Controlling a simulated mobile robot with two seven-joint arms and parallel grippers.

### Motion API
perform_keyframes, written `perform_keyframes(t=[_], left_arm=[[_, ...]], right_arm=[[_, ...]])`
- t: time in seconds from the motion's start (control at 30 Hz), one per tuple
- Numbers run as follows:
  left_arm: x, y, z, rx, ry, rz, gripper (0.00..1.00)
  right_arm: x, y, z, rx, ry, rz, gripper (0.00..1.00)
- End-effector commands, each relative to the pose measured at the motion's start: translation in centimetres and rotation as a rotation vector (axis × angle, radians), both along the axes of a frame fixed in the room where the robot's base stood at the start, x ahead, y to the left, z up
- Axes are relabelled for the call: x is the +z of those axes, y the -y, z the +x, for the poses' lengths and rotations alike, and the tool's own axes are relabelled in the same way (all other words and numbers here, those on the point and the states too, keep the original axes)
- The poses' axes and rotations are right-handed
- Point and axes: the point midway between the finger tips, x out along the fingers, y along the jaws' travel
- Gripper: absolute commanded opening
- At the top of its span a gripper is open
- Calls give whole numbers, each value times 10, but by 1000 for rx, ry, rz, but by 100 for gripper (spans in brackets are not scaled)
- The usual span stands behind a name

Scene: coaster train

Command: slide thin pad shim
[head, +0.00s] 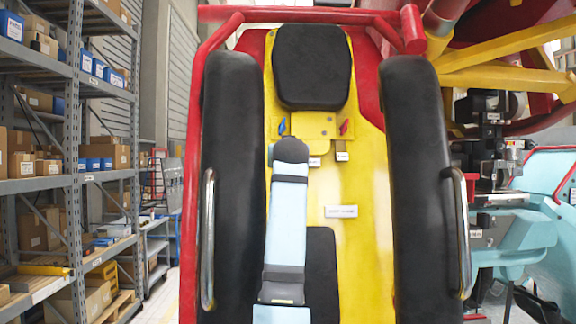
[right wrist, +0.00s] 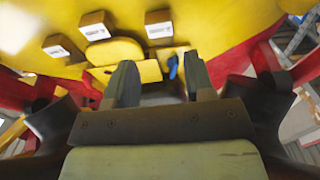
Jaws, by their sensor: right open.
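I cannot pick out a thin pad shim for certain in either view. The black headrest pad (head: 312,65) sits at the top of the yellow seat back (head: 365,210). Below it is a yellow block (head: 315,125), with a blue tab (head: 282,127) on its left and a red tab (head: 344,127) on its right. In the right wrist view, my right gripper (right wrist: 160,80) is open with nothing held between its dark fingers. It points at the yellow seat near the blue tab (right wrist: 173,67). My left gripper is out of view.
Thick black side pads (head: 230,180) (head: 418,180) flank the seat, with metal handles on them. A red frame tube (head: 300,16) crosses the top. Shelving (head: 75,150) stands at the left.

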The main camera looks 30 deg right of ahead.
Motion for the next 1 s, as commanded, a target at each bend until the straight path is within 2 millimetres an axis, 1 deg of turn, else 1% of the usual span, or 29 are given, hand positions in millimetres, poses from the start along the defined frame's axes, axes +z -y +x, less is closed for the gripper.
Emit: perform_keyframes(t=[0.03, 0.1, 0.2, 0.33, 0.5, 1.0], left_arm=[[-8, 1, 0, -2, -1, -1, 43], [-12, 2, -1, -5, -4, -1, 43], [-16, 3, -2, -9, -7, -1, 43], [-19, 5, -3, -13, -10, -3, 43], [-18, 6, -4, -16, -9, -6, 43], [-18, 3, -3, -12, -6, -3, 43]], right_arm=[[-4, -6, -10, 1, 4, 0, 49], [-3, -14, -23, 2, 3, -1, 49], [-3, -23, -37, 1, 1, 0, 49], [-2, -30, -49, 0, -1, 1, 49], [-1, -34, -54, 1, -2, 0, 49], [0, -33, -54, 0, -1, 0, 49]])
